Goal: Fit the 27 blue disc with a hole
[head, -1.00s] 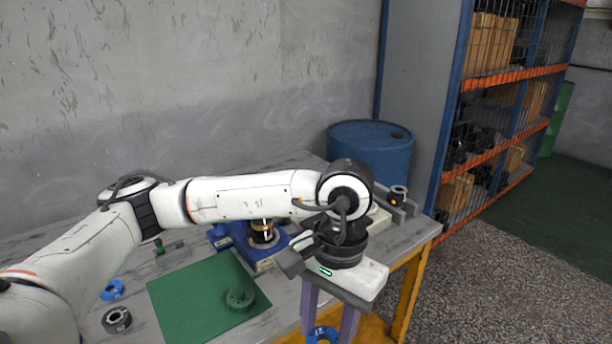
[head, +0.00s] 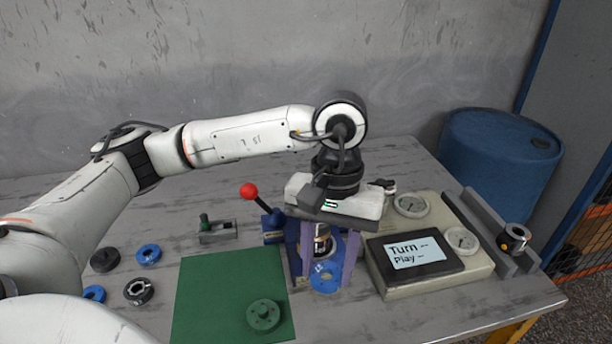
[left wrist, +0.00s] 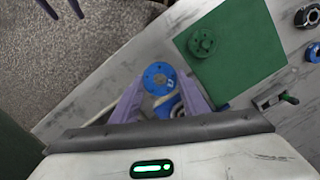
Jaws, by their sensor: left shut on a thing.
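A blue disc (head: 326,277) is between the purple fingers of my left gripper (head: 325,283), which is shut on it. The disc also shows in the left wrist view (left wrist: 160,76), with a centre spot and small holes; its number is too small to read. Just behind the fingers in the head view stands a blue housing (head: 273,238) with a dark and metal cylinder (head: 322,243), partly hidden by the gripper. Whether the disc touches anything below cannot be told. My right gripper is not in view.
A green mat (head: 215,285) bears a green disc (head: 263,314). Blue discs (head: 148,254), a black disc (head: 105,260) and a dark ring (head: 139,292) lie at left. A red-knobbed lever (head: 250,190) rises beside the housing. A gauge panel (head: 430,280) stands close at right.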

